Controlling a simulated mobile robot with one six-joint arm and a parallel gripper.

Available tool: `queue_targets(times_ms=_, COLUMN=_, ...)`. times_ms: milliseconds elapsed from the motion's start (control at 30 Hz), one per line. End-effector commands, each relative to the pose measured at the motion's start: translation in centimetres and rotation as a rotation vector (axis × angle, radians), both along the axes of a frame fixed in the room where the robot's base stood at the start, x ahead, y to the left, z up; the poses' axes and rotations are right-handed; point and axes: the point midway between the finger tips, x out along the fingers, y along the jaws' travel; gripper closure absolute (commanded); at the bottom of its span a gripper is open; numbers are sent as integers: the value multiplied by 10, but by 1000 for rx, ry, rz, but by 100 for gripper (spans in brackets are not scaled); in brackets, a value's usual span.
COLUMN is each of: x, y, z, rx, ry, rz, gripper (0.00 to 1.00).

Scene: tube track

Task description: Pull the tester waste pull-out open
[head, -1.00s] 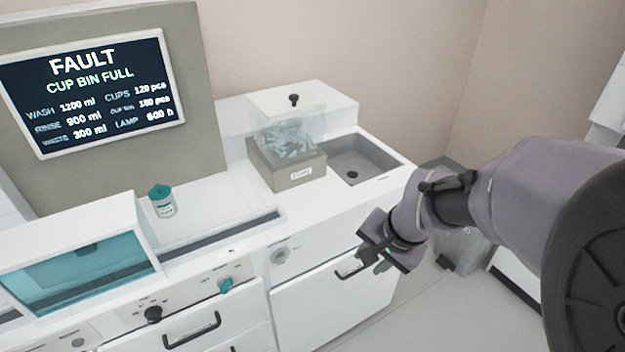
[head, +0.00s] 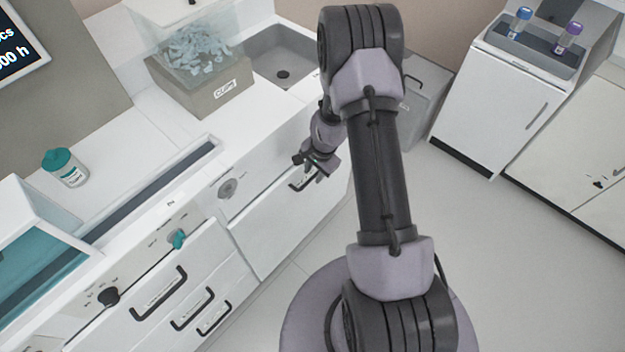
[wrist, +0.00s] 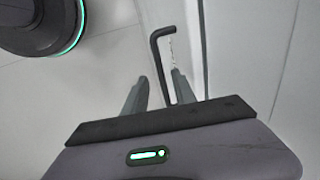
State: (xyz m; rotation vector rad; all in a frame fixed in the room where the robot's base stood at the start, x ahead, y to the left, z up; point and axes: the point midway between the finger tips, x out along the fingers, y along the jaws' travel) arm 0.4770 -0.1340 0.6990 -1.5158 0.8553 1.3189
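In the wrist view the black handle (wrist: 156,55) stands out from the white front, beside a thin label strip. My gripper (wrist: 160,88) has its two grey fingers apart, with the handle's lower end between them. I cannot tell whether either finger touches it.
To the left are drawers with black handles (head: 193,309) and a teal knob (head: 178,239). A cup bin (head: 205,90) and a sink (head: 290,60) are on top. A grey bin (head: 425,95) stands behind my arm, and a white cabinet (head: 500,105) farther right. The floor between is clear.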

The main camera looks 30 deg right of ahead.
Motion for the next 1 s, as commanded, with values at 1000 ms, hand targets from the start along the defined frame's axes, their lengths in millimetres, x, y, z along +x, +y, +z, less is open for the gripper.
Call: queue_targets(times_ms=1000, x=4, y=2, z=-23, rx=1, ry=0, rz=1, gripper=100)
